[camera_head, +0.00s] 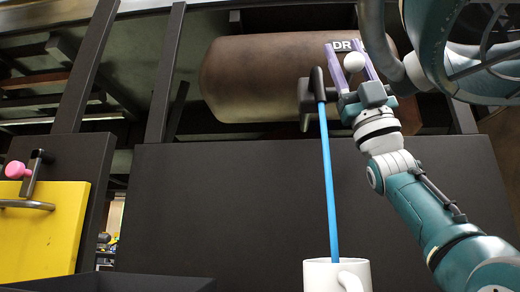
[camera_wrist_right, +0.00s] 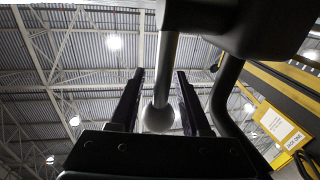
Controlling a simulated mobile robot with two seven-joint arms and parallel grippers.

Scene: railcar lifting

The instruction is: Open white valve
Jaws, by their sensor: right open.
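In the right wrist view the white ball (camera_wrist_right: 158,119) hangs on the end of a metal rod (camera_wrist_right: 166,70), between the two dark fingers of the open gripper (camera_wrist_right: 160,73). I cannot tell whether a finger touches it. My left gripper is not in view.
The brown tank (camera_head: 250,75) lies behind. A blue rod (camera_head: 329,185) with a black head stands just left of my right gripper. A white mug (camera_head: 322,276) is at the bottom. A yellow panel (camera_head: 45,240) with a pink knob (camera_head: 15,170) is at the left.

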